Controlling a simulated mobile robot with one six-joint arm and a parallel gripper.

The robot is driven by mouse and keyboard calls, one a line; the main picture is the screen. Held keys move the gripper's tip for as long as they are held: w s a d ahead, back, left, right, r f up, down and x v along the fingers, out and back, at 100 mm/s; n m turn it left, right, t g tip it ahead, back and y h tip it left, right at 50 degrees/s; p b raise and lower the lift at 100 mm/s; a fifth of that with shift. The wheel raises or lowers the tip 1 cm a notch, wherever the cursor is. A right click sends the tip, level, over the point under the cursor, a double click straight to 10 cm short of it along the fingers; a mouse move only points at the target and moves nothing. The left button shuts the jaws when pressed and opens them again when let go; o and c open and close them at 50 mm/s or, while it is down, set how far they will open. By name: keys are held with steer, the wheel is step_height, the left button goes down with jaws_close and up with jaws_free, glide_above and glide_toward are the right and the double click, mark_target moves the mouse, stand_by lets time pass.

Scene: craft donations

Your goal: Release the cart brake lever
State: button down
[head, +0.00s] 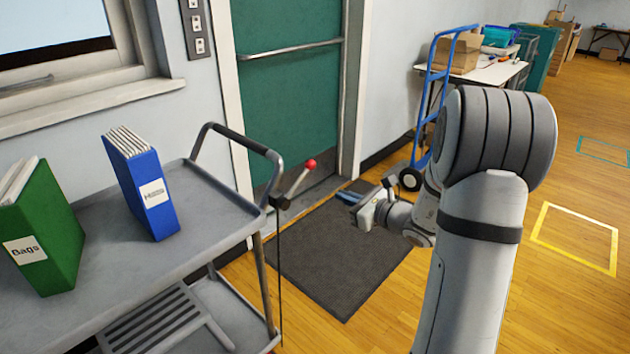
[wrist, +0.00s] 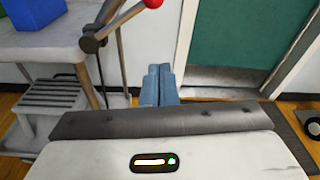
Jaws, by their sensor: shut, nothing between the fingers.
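The cart brake lever (head: 298,182) is a grey rod with a red ball knob, on the corner of the grey cart (head: 222,208) below its handle. The rod slants up and to the right in the head view. In the wrist view the lever (wrist: 122,20) is at the top, left of centre, its red knob near the top edge. My gripper (head: 347,197) is right of the lever in the head view, apart from it. Its blue fingers (wrist: 159,82) are shut together and hold nothing.
A blue binder (head: 150,195) and a green binder (head: 45,230) stand on the cart top. A dark mat (head: 335,255) lies before the green door (head: 285,85). A blue hand truck (head: 432,95) stands beside a loaded table behind my arm.

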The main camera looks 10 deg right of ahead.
mark_target(297, 182)
steer(key=shift+a, duration=0.1)
steer(key=x, duration=1)
steer(key=r, duration=0.2)
steer(key=s+r, duration=0.1)
steer(key=r, duration=0.1)
steer(key=shift+s, duration=0.1)
